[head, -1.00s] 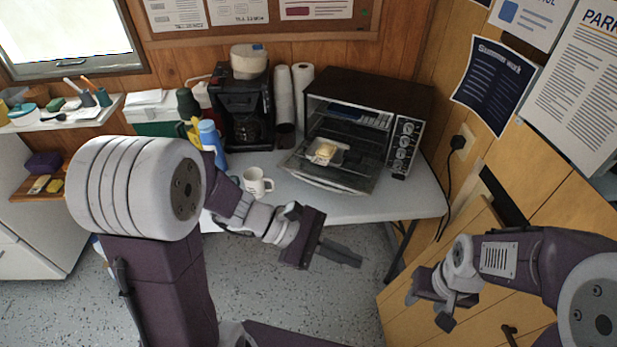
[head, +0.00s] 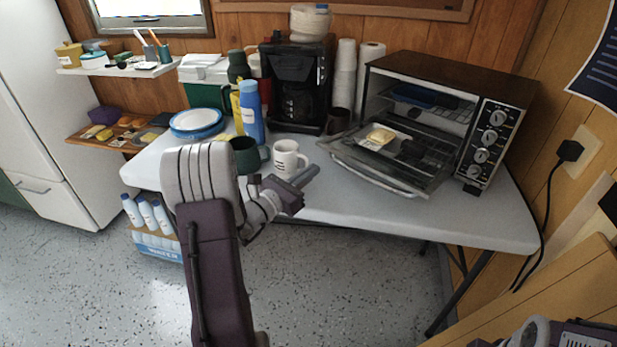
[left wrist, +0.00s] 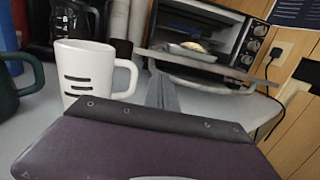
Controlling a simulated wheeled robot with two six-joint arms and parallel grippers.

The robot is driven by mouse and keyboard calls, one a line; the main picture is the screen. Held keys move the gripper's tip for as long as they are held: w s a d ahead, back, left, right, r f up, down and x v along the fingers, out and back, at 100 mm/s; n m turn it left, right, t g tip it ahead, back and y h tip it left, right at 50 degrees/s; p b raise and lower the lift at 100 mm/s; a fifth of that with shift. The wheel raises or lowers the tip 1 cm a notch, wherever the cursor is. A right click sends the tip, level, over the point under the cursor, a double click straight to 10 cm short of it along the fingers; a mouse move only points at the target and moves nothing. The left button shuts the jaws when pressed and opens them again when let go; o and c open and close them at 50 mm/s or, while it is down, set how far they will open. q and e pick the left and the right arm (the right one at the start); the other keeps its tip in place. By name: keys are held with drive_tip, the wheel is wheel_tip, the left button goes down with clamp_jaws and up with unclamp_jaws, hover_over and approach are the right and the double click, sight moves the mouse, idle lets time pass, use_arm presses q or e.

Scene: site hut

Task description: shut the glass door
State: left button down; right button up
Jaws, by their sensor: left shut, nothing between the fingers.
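The glass door (head: 362,168) of the toaster oven (head: 440,78) is folded down, open toward the front of the table. Its handle bar runs along its near edge. A small tray with a pale yellow item (head: 380,136) shows at the oven's opening. My left gripper (head: 304,178) is shut and empty, left of the door's near left corner and close to the white mug (head: 287,160). In the left wrist view the shut fingers (left wrist: 162,90) point toward the open door (left wrist: 205,82). Only part of my right wrist shows at the bottom right; its fingers are out of frame.
A dark green mug (head: 246,156) and a blue bottle (head: 251,112) stand behind the left gripper. The coffee maker (head: 297,82) and stacked cups (head: 344,75) are left of the oven. The table's front right (head: 470,215) is clear. A cord hangs at the right wall.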

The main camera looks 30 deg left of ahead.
use_arm(q)
drive_tip(key=x, duration=0.6)
drive_tip(key=shift+w+d+b, duration=0.1)
drive_tip(key=shift+b, duration=0.25)
use_arm(e)
drive_tip(key=shift+f, duration=0.5)
